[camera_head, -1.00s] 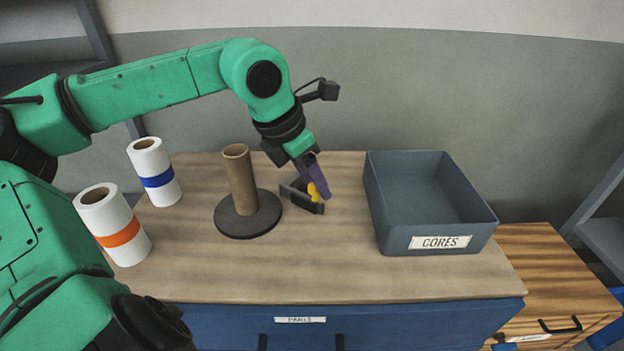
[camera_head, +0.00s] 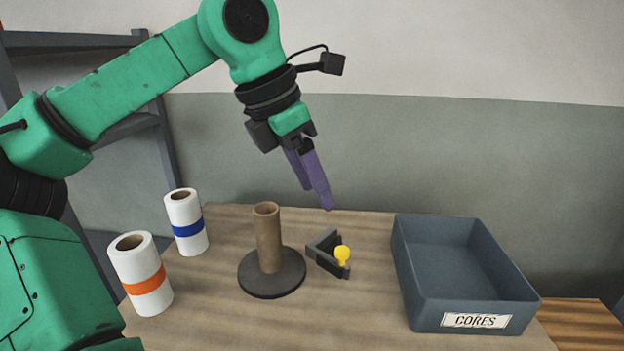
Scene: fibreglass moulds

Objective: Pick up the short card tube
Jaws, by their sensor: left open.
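The short card tube (camera_head: 268,238) is brown and stands upright on a round dark base (camera_head: 272,280) on the table. My left gripper (camera_head: 318,200) has purple fingers that point down. It is open and empty, above the table, to the right of the tube's top and apart from it. My right gripper does not show.
A white roll with a blue band (camera_head: 186,212) and one with an orange band (camera_head: 142,292) stand left of the tube. A dark angled holder (camera_head: 322,248) with a yellow knob (camera_head: 342,254) sits right of it. A grey bin labelled CORES (camera_head: 428,314) stands at the right. The wooden table (camera_head: 350,310) is clear in front.

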